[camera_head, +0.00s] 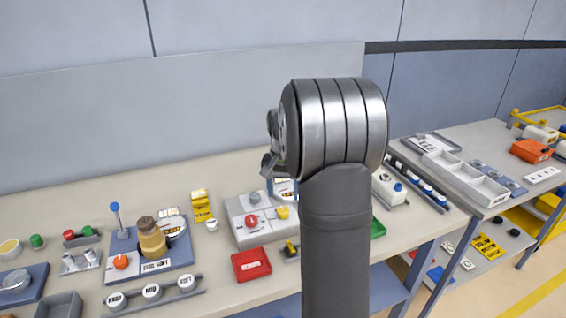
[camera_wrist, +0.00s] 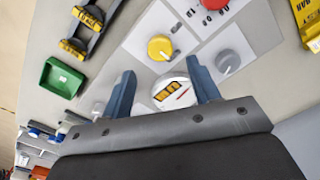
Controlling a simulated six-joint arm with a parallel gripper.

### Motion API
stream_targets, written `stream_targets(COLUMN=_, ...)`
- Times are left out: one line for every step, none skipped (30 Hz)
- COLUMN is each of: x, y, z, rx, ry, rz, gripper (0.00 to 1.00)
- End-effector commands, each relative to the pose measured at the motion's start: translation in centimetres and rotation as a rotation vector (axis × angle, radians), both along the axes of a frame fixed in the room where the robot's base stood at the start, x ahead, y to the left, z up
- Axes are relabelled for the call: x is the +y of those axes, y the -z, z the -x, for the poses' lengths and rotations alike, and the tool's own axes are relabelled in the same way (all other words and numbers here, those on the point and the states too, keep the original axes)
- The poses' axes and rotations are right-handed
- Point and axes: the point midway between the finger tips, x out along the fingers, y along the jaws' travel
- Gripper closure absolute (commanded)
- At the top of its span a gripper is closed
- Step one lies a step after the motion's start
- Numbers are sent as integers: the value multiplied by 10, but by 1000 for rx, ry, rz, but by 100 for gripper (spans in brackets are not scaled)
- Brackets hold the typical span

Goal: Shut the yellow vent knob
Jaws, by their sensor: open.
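The yellow vent knob (camera_head: 282,212) stands on a light grey panel (camera_head: 240,235) on the bench. In the wrist view the yellow knob (camera_wrist: 160,47) is round, on a white plate, just beyond my fingertips. My gripper (camera_wrist: 160,68) is open, its two blue fingers apart with nothing held between them. A round white gauge (camera_wrist: 173,93) with a yellow label and red needle shows between the fingers, below the knob. My gripper is nearly all hidden behind my arm in the head view.
A grey knob (camera_wrist: 228,62) sits close to the right of the yellow one. A green tray (camera_wrist: 62,78) and a black part with yellow pieces (camera_wrist: 90,28) lie to the left.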

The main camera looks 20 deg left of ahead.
Motion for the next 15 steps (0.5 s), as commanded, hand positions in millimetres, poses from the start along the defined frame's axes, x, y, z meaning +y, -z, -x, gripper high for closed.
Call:
stream_targets(x=0, y=-14, z=-1, rx=-3, ry=0, rz=-3, gripper=44)
stream_targets(x=0, y=-22, z=-1, rx=-4, ry=0, rz=-3, gripper=44)
stream_targets(x=0, y=-32, z=0, rx=-4, ry=0, rz=-2, gripper=44)
stream_targets(x=0, y=-39, z=-1, rx=-4, ry=0, rz=-2, gripper=44)
stream_targets(x=0, y=-47, z=-1, rx=-4, ry=0, rz=-2, gripper=44)
stream_targets(x=0, y=-56, z=0, rx=-4, ry=0, rz=-2, gripper=44)
stream_targets(x=0, y=-63, z=0, rx=-4, ry=0, rz=-2, gripper=44)
stream_targets(x=0, y=-69, z=-1, rx=-4, ry=0, rz=-2, gripper=44)
stream_targets(x=0, y=-77, z=0, rx=-3, ry=0, rz=-2, gripper=44)
stream_targets(x=0, y=-82, z=-1, rx=-3, ry=0, rz=-2, gripper=44)
stream_targets(x=0, y=-87, z=0, rx=-2, ry=0, rz=-1, gripper=44)
stream_targets(x=0, y=-93, z=0, rx=-2, ry=0, rz=-1, gripper=44)
stream_targets(x=0, y=-97, z=-1, rx=-2, ry=0, rz=-1, gripper=44)
stream_targets(x=0, y=-100, z=0, rx=-1, ry=0, rz=0, gripper=44)
stream_targets(x=0, y=-104, z=0, rx=-1, ry=0, rz=0, gripper=44)
